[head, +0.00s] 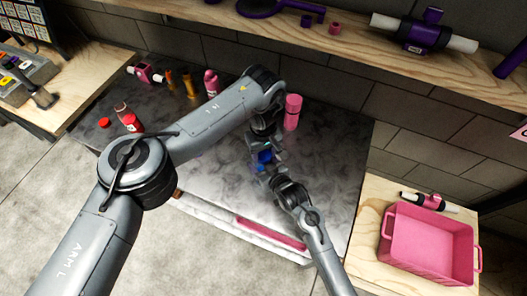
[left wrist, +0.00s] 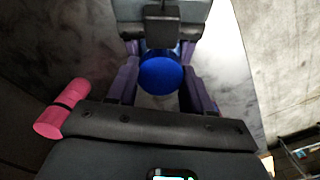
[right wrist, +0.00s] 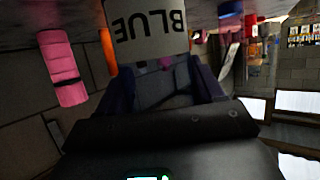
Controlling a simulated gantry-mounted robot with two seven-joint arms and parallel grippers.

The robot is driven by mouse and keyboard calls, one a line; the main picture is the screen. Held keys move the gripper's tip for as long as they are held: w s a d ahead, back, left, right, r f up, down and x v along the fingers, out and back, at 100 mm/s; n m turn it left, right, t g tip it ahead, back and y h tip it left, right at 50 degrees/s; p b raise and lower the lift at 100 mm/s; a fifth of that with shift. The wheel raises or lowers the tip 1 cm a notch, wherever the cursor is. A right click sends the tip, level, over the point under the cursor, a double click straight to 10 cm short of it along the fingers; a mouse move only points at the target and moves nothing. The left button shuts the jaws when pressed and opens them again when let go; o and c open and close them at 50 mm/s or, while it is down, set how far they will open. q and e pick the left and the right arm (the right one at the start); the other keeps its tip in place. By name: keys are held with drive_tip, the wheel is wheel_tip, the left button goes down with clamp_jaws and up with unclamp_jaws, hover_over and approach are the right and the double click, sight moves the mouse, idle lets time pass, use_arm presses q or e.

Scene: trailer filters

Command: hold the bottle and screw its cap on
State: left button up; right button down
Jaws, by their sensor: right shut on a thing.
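A round blue cap (left wrist: 160,76) sits between the fingers of my left gripper (left wrist: 160,72) in the left wrist view. The fingers stand apart on either side of it, and contact is not clear. In the head view, blue (head: 264,157) shows between the two grippers. My right gripper (right wrist: 160,80) is shut on a white bottle (right wrist: 150,30) whose label reads BLUE, upside down in the right wrist view. The bottle is mostly hidden in the head view. I cannot tell how the cap sits on the bottle's neck.
Several pink and orange items stand at the table's back left, with a red-labelled bottle (head: 128,118) and red cap (head: 104,123) nearer. A pink bin (head: 432,243) is on the right stand.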

use_arm(q)
drive_tip(key=o, duration=0.4)
drive_tip(key=shift+r, duration=2.25)
drive_tip(key=o, duration=0.5)
drive_tip(key=shift+r, duration=0.1)
